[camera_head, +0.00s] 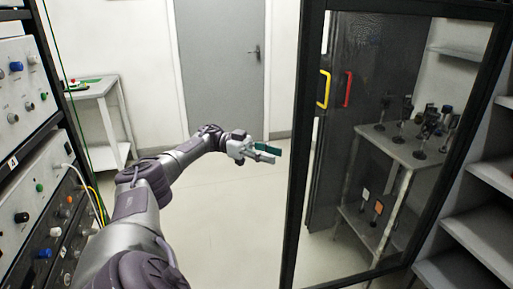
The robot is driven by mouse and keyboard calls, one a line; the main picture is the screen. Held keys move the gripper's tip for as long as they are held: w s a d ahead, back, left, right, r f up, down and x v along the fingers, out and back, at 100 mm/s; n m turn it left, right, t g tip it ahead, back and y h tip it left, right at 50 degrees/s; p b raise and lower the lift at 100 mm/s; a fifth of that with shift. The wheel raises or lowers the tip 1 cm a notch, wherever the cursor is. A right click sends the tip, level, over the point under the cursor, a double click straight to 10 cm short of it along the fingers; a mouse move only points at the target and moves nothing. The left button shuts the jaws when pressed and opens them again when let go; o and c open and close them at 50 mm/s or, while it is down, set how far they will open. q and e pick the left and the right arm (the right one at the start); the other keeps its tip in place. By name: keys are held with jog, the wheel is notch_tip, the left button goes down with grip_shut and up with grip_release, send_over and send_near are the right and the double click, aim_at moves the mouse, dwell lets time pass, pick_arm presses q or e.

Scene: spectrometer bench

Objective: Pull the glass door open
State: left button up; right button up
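The glass door (300,165) is a tall clear pane in a black frame, filling the right part of the head view. Grey shelves (490,172) show beyond its right edge, and it seems to stand out at an angle from them. I cannot make out a handle on its frame. My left gripper (268,153) is left of the frame's left post in the picture, with a gap between them. Its two teal-padded fingers point right, look apart and hold nothing. My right gripper is not in view.
Through the glass show a dark cabinet with a yellow handle (323,89) and a red handle (348,89), and a table (405,152) with several optical mounts. Instrument racks (25,85) stand at left, with a small side table (93,88) behind. Floor between is clear.

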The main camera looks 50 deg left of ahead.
pick_arm(q)
jog(key=shift+v, duration=2.75)
